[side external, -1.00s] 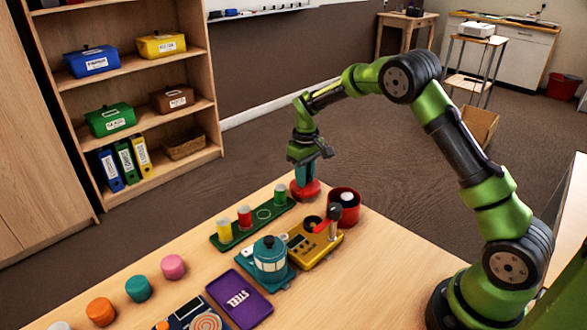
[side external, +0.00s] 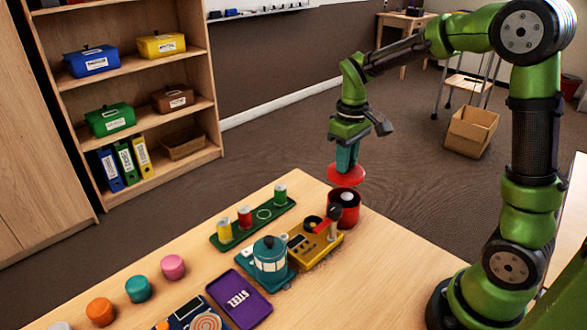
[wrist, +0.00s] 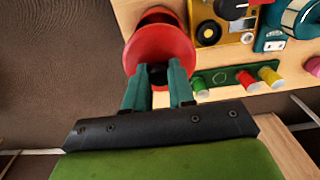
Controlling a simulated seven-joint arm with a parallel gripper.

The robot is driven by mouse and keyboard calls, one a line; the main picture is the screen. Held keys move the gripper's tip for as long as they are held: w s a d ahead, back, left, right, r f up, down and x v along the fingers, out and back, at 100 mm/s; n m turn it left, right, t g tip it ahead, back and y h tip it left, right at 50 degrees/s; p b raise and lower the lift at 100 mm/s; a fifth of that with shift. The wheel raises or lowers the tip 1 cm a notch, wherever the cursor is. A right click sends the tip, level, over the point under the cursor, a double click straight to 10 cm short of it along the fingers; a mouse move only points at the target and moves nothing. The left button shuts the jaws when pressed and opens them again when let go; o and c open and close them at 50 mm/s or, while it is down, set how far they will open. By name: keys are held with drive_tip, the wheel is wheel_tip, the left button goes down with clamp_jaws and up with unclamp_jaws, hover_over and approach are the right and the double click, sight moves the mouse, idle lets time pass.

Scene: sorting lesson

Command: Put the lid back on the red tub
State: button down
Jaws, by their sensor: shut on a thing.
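The red tub (side external: 345,212) stands open on the table near its far right corner, with something whitish inside. My gripper (side external: 346,165) is shut on the red lid (side external: 346,176) and holds it in the air just above the tub, apart from it by a small gap. In the wrist view my gripper's teal fingers (wrist: 157,72) close on the dark knob of the lid (wrist: 150,45). There the lid hides most of the tub (wrist: 158,15), whose rim shows beyond it.
A yellow device (side external: 312,245) with a lever stands close beside the tub. A green tray (side external: 250,231) holds several coloured cylinders. A teal pot (side external: 270,262) and a purple board (side external: 240,297) lie nearer. The table's right part is clear.

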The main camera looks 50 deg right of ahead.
drive_tip(key=shift+s+f, duration=0.25)
drive_tip(key=shift+f, duration=3.25)
drive_tip(key=shift+f, duration=0.15)
drive_tip(key=shift+c, duration=2)
unclamp_jaws()
drive_tip(key=shift+r, duration=3.55)
